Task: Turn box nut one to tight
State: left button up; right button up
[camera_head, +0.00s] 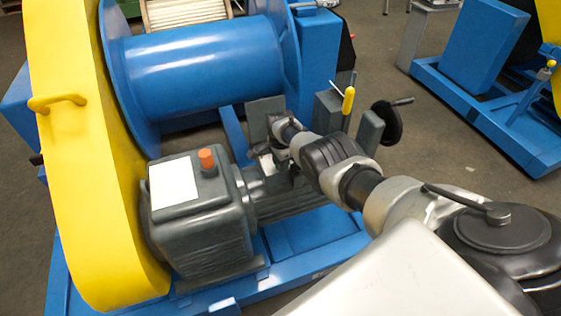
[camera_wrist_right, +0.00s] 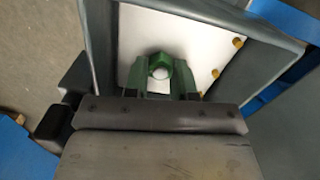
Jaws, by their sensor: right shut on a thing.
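In the right wrist view, a green nut (camera_wrist_right: 160,68) with a pale round bolt end in its middle sits on the white plate (camera_wrist_right: 205,50) of an open grey box (camera_wrist_right: 98,40). My right gripper (camera_wrist_right: 159,84) has its two fingers on either side of this nut and is shut on it. In the head view my right gripper (camera_head: 272,150) reaches in from the right, beside the grey motor (camera_head: 200,215). The nut is hidden there behind the arm and gripper. My left gripper is not in view.
Small brass-coloured studs (camera_wrist_right: 238,42) stand near the plate's edge. In the head view, a yellow guard (camera_head: 85,170), a blue drum (camera_head: 205,68), a yellow-handled lever (camera_head: 348,100) and a black handwheel (camera_head: 387,122) surround the work area. Open floor (camera_head: 440,130) lies to the right.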

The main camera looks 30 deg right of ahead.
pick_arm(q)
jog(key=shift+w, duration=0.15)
pick_arm(e)
jog(key=shift+w+d+r+m, duration=0.1)
jog(key=shift+w+r+m, duration=0.05)
jog(key=shift+r+m, duration=0.15)
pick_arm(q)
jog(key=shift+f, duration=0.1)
pick_arm(e)
jog(key=o, duration=0.9)
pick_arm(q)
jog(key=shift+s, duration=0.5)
pick_arm(e)
jog(key=shift+f, duration=0.1)
